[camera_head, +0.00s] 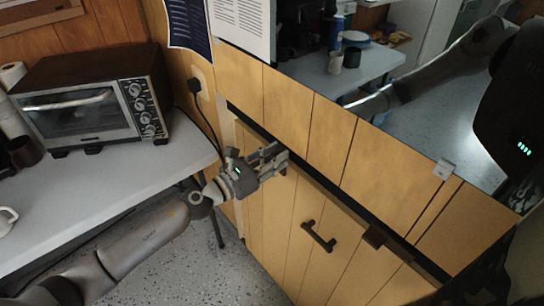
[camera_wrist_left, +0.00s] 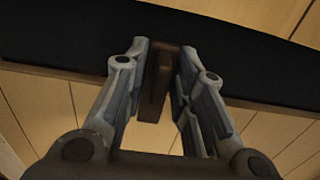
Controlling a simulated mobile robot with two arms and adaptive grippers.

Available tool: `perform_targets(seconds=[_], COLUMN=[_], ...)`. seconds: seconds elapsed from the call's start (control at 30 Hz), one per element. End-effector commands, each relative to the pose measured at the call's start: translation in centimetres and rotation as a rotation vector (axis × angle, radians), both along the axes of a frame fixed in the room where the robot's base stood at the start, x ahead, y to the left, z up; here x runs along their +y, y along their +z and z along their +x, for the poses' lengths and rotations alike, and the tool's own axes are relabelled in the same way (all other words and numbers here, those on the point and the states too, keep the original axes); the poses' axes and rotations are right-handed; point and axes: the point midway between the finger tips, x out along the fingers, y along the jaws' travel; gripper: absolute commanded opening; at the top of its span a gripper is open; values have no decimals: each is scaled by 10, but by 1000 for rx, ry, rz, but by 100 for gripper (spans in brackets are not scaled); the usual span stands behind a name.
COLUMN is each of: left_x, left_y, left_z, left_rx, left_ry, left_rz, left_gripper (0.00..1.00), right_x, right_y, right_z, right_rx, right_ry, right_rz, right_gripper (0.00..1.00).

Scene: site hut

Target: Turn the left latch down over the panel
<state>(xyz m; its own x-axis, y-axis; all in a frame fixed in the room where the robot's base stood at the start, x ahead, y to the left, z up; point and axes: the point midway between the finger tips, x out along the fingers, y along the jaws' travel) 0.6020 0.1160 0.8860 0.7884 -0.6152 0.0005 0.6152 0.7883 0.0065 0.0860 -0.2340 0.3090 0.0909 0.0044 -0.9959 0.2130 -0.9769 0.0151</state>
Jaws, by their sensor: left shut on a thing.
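The wooden panel (camera_head: 283,228) stands below a long dark strip and carries a dark bar handle (camera_head: 318,236). My left gripper (camera_head: 280,160) is at the panel's upper left, at the dark strip. In the left wrist view its two fingers (camera_wrist_left: 160,85) are closed about the left latch (camera_wrist_left: 154,90), a narrow dark brown piece in front of the black strip. The right latch (camera_head: 374,238), a small dark block, is at the panel's upper edge.
A white table (camera_head: 95,205) with a toaster oven (camera_head: 95,103) stands left of my left arm. A black plug and cord (camera_head: 194,88) hang by the wall. Beyond the wooden wall are another table (camera_head: 330,75) and my right arm.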

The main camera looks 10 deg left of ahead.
Motion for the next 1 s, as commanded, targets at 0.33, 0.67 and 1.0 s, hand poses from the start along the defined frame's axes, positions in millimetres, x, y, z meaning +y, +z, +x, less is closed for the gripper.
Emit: perform_targets(seconds=[0.33, 0.67, 1.0], left_x=[1, 1, 22], left_y=[0, 0, -2], left_z=[1, 0, -27], left_rx=[-10, -6, -2], left_ry=[2, 1, 1], left_rz=[16, 9, 7], left_gripper=[31, 31, 31], right_x=[-3, -2, -1], right_y=[0, 0, 0], right_z=[0, 1, 0], right_rx=[0, -1, 0], right_ry=[1, 0, 0], right_rz=[-3, -2, -1], right_gripper=[62, 62, 62])
